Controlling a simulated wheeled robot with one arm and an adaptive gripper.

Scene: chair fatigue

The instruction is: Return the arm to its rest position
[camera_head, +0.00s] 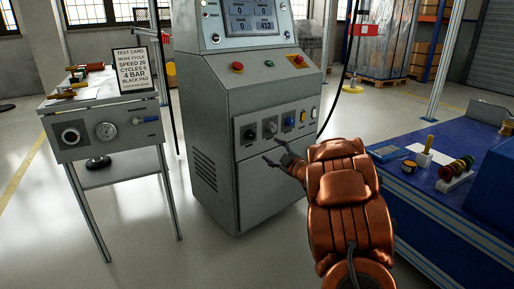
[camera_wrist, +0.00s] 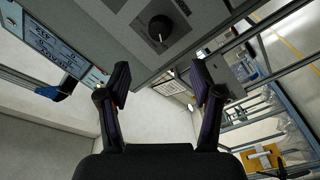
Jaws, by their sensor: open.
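My gripper (camera_head: 279,158) is at the end of my orange arm, extended in front of the grey control cabinet (camera_head: 222,165), below its row of knobs. In the wrist view my gripper (camera_wrist: 163,90) has its two dark fingers wide apart with nothing between them. A black rotary knob (camera_wrist: 160,28) on the cabinet's panel lies beyond the fingertips in that view. In the head view a black knob (camera_head: 250,133) is at the left of the row. I cannot tell whether any part of the gripper touches the panel.
A grey stand (camera_head: 106,132) with a gauge, a dial and a test card (camera_head: 133,69) is at the left. A blue workbench (camera_head: 440,212) with small parts stands at the right, close to my arm. Open floor (camera_head: 150,245) lies between stand and cabinet.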

